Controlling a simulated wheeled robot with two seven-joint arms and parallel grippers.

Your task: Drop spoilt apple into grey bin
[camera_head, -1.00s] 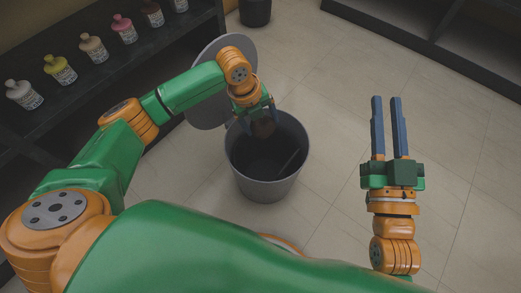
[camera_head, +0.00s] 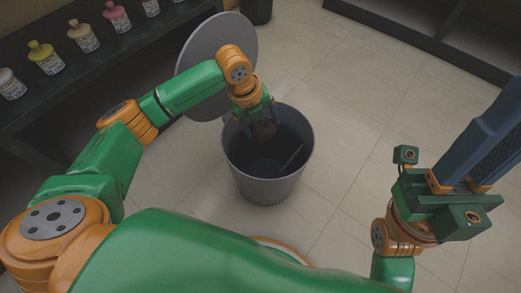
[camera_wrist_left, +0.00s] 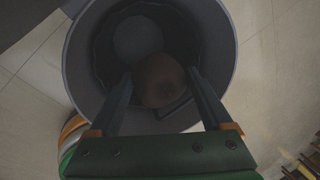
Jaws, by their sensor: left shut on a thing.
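The spoilt apple (camera_head: 265,130), dark brown, is held between the fingers of my left gripper (camera_head: 259,122). The gripper points down and is shut on the apple, over the mouth of the grey bin (camera_head: 266,188). In the left wrist view the apple (camera_wrist_left: 160,82) sits between the two fingertips, with the grey bin's rim (camera_wrist_left: 82,70) around it. The bin stands upright with its round lid (camera_head: 205,50) raised behind. A dark strip-like thing lies inside; the rest of the inside is dark. My right gripper (camera_head: 497,125) is at the right, its blue fingers apart, empty, pointing up and right.
A dark shelf (camera_head: 95,88) with several labelled bottles stands at the upper left. Another dark container (camera_head: 256,11) is at the top edge. A low dark shelf unit (camera_head: 440,45) lines the upper right. The tiled floor (camera_head: 355,110) right of the bin is clear.

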